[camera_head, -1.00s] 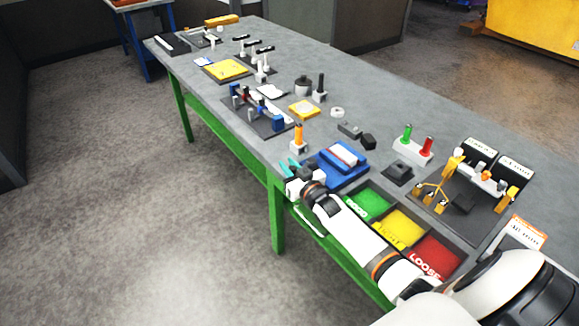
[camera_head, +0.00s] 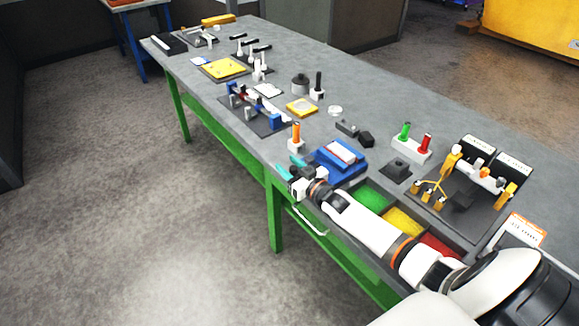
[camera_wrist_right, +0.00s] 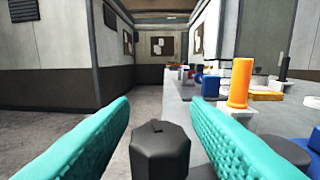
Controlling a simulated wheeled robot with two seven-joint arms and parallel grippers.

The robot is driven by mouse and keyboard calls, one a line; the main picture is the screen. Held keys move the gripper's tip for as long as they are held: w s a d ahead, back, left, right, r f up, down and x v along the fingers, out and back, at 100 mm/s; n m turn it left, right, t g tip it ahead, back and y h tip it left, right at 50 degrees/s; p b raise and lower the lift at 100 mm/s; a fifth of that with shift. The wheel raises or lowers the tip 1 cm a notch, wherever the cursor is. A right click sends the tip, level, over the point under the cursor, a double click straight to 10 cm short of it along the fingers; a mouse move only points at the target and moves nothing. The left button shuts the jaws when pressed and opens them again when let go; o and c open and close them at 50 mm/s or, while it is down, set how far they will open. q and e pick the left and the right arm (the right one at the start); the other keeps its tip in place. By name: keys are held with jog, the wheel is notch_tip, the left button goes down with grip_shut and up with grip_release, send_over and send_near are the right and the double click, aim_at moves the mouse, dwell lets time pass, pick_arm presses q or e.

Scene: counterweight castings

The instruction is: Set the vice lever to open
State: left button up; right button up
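A lever with an upright orange handle (camera_head: 296,134) stands on a white block (camera_head: 296,147) near the table's left edge. The orange handle (camera_wrist_right: 240,82) also shows in the right wrist view, ahead and to the right of my fingers. A black upright lever (camera_head: 318,83) stands farther back. I cannot tell which lever belongs to the vice. My right gripper (camera_head: 290,166) is open at the table edge, nearer than the orange lever and apart from it. Its teal fingers (camera_wrist_right: 160,105) are spread in the wrist view, with a dark faceted block between them that I cannot identify. My left gripper is out of view.
A blue fixture (camera_head: 341,163) sits just right of my gripper. Green, yellow and red trays lie partly behind my right arm. Green (camera_head: 404,131) and red (camera_head: 425,143) handles stand to the right. A dark plate (camera_head: 262,128) with blue parts lies beyond the orange lever.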

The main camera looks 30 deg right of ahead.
jog(key=shift+s, duration=0.1)
jog(key=shift+s+f, duration=0.1)
jog(key=shift+s, duration=0.1)
jog(key=s, duration=0.3)
jog(key=s+d+b, duration=0.1)
jog(key=s, duration=0.3)
jog(key=s+b, duration=0.1)
jog(key=s, duration=0.3)
jog(key=shift+s+d, duration=0.2)
jog(key=shift+d, duration=0.05)
